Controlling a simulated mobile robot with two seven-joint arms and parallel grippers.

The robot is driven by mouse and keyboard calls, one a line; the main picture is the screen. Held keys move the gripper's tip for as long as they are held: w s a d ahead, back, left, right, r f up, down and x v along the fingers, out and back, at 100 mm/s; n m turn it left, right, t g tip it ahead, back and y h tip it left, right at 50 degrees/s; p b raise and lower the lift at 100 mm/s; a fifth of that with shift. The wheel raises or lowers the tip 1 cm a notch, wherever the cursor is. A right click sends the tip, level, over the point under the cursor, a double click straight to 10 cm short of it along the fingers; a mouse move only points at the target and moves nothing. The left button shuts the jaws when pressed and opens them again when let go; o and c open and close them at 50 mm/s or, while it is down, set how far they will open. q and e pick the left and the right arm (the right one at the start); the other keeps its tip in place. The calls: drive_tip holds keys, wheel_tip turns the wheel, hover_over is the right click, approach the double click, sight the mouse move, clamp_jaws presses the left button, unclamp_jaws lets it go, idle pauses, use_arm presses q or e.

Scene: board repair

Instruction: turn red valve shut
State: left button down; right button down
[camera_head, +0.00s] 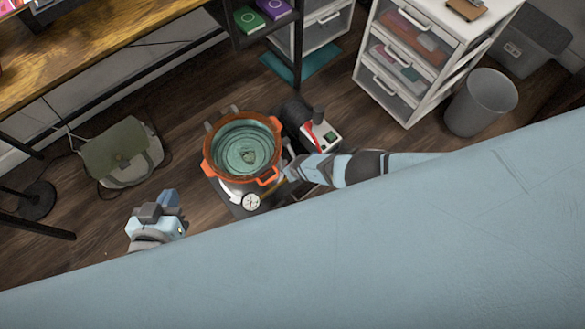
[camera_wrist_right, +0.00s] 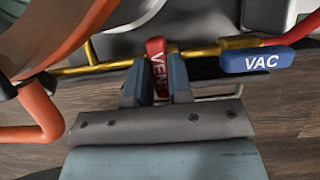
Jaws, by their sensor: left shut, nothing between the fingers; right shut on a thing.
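The red valve handle (camera_wrist_right: 157,52), lettered "VENT", sits on a thin yellow pipe (camera_wrist_right: 105,66) in the right wrist view. It points across the pipe, towards my wrist. My right gripper (camera_wrist_right: 155,78) is shut on it, one dark finger on each side, covering part of the lettering. In the head view my right gripper (camera_head: 286,172) is at the right side of the orange-rimmed pot (camera_head: 209,163); the red handle is too small to make out there. My left gripper (camera_head: 168,197) is shut and empty, at the lower left, apart from the pot.
A blue valve handle (camera_wrist_right: 257,61), lettered "VAC", lies along the pipe beside the red one. A round gauge (camera_head: 251,202) is at the pot's front. A pump (camera_head: 322,135) stands right of the pot. A green bag (camera_head: 122,150) lies left, with bare floor between.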

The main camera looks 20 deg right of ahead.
idle(0.5)
drive_tip(key=c, duration=1)
unclamp_jaws()
drive_tip(key=shift+c, duration=0.2)
drive_tip(key=shift+s+r+p, duration=0.1)
drive_tip(key=shift+r+p, duration=0.4)
drive_tip(key=shift+p, duration=0.1)
use_arm(q)
drive_tip(key=shift+g+y, duration=0.6)
drive_tip(key=r+p, duration=0.1)
drive_tip(key=p, duration=0.3)
drive_tip(key=a+r+p, duration=0.1)
drive_tip(key=r+p, duration=0.1)
drive_tip(key=p, duration=0.3)
drive_tip(key=s+a+r+p, duration=0.1)
drive_tip(key=p, duration=0.4)
drive_tip(key=shift+s+r, duration=0.1)
drive_tip(key=shift+r, duration=0.3)
use_arm(e)
drive_tip(key=v, duration=1.2)
drive_tip(key=shift+s+r, duration=0.25)
drive_tip(key=shift+r, duration=0.05)
use_arm(q)
drive_tip(key=shift+d+r, duration=0.1)
drive_tip(key=shift+r, duration=0.15)
use_arm(e)
drive_tip(key=shift+d, duration=0.1)
